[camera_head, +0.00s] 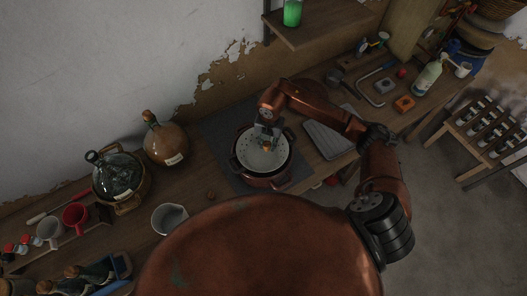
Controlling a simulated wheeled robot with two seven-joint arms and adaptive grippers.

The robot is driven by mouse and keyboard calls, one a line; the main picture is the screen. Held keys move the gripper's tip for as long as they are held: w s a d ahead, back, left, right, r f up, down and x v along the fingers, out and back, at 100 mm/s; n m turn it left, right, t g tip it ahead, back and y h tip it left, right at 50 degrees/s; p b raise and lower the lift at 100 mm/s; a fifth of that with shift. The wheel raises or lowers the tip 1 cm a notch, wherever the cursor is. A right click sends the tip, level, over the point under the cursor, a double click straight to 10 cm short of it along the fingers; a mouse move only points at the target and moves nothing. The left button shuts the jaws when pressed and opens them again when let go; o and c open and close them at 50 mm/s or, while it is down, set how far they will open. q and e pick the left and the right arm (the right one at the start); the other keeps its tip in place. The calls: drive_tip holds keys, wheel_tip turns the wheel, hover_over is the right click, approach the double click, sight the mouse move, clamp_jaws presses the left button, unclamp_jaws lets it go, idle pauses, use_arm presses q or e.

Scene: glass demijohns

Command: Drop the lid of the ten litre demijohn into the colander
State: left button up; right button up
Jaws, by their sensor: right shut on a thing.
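My right gripper (267,142) points down over the white perforated colander (252,160), which sits in a dark red pot. It is shut on a small brown thing, apparently a lid, mostly hidden by the fingers. I cannot tell whether it touches the colander. A clear glass demijohn (113,180) in a wicker base stands at the left, with a dark ring at its neck. A brown demijohn (168,146) with an orange-brown top stands behind it to the right. I cannot read which is the ten litre one. My left gripper is not in view.
A small brown cork-like piece (211,195) lies on the bench near a grey pot (170,218). A ribbed grey tray (328,138) lies right of the colander. Red (75,216) and pale (48,232) mugs stand at the left. A spray bottle (428,76) stands at the far right.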

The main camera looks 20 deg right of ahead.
drive_tip(key=o, duration=0.9)
drive_tip(key=shift+r, duration=0.2)
wheel_tip(320, 180, up, 12)
drive_tip(key=shift+s+d, duration=0.15)
drive_tip(key=shift+f, duration=0.15)
